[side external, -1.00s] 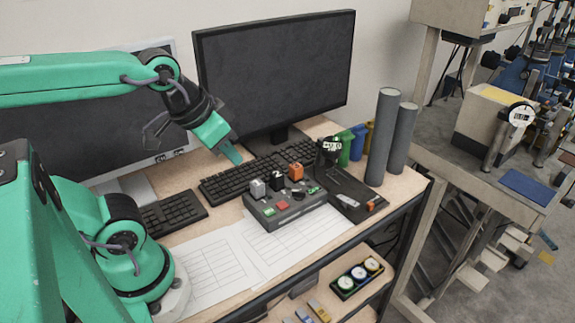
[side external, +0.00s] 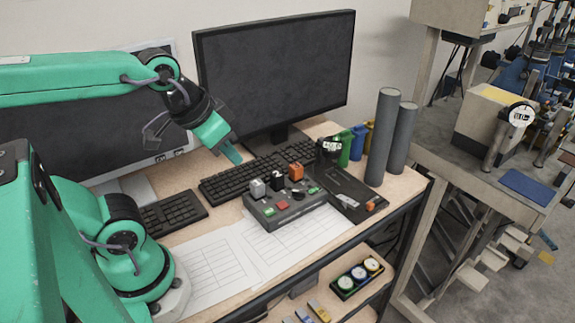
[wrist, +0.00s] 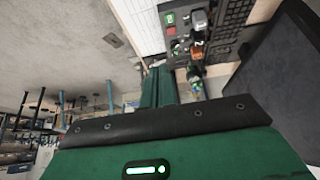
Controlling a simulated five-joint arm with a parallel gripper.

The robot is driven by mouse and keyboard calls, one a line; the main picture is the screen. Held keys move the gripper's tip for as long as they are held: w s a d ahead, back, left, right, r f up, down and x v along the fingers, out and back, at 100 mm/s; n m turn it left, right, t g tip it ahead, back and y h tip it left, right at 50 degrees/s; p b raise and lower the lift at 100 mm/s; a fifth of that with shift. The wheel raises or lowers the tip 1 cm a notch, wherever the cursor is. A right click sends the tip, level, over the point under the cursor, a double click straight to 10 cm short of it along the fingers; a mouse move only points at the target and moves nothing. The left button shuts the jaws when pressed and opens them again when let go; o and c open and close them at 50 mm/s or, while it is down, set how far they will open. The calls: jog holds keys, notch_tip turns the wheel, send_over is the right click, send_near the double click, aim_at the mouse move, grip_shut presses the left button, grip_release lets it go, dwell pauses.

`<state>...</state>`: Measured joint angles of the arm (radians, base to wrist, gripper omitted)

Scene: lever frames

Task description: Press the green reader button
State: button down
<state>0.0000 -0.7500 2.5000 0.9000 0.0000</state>
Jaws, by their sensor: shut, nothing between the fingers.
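A grey control box (side external: 298,211) sits on the desk. It carries a green button (side external: 268,212) at its left front, a red button (side external: 282,205) beside it, and another small green piece (side external: 313,190) at its right. I cannot tell which green one is the reader button. My gripper (side external: 234,155) is shut and empty, above the keyboard, left of and behind the box, apart from it.
Grey (side external: 257,188), black (side external: 277,180) and orange (side external: 295,172) levers stand up from the box. A black device (side external: 350,185) lies to its right, with two tall grey cylinders (side external: 383,135) beyond. A keyboard (side external: 225,182) and monitor (side external: 270,70) are behind. Paper sheets (side external: 215,265) cover the front.

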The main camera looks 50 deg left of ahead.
jog(key=shift+w, duration=0.15)
jog(key=n+g, duration=1.1)
jog(key=g, duration=0.2)
send_over(271, 210)
notch_tip(271, 210, down, 10)
jog(key=shift+h, duration=0.4)
jog(key=shift+r, duration=0.1)
jog(key=shift+f, duration=4.45)
